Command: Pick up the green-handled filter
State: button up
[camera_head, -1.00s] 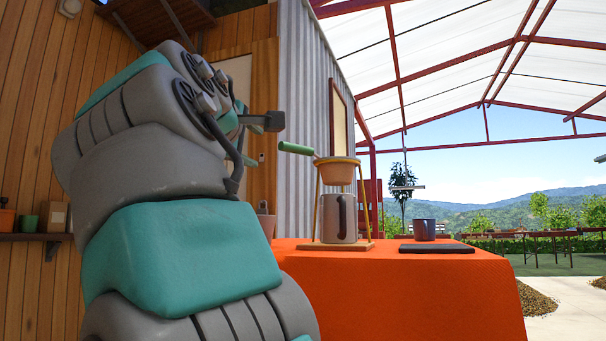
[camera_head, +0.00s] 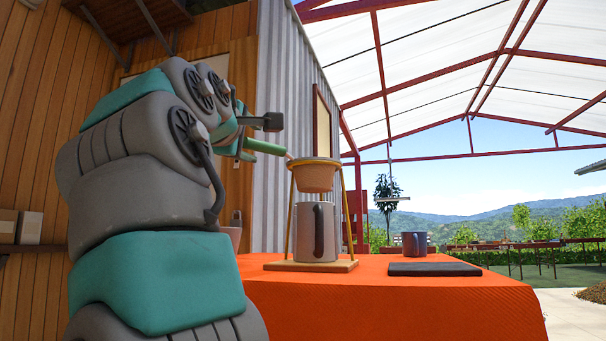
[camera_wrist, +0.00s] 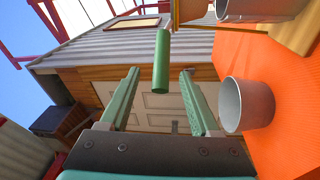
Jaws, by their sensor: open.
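The green-handled filter (camera_head: 315,177) sits in a stand (camera_head: 334,266) above a grey mug (camera_head: 303,232) on the orange-covered table. Its green handle (camera_head: 265,147) points left towards my gripper (camera_head: 243,145), which is partly hidden by my arm. In the wrist view, my gripper (camera_wrist: 159,71) is open, with a green finger on each side. The handle (camera_wrist: 162,60) appears between the fingertips, its near end reaching into the gap with space on both sides. It is not gripped. Only part of the filter and stand shows at the wrist view's top.
A dark blue mug (camera_head: 414,244) stands behind a dark flat slab (camera_head: 440,269) on the orange table (camera_head: 400,305). A grey metal cup (camera_wrist: 246,104) is close to the right finger in the wrist view. A corrugated wall (camera_head: 277,100) rises behind.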

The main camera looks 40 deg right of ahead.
aim_at(256, 144)
jog(key=p+x, duration=0.1)
jog(key=x, duration=0.2)
jog(key=shift+w+d, duration=0.2)
jog(key=shift+d, duration=0.05)
jog(key=shift+w+d, duration=0.3)
jog(key=shift+d, duration=0.15)
jog(key=shift+c, duration=0.3)
grip_shut()
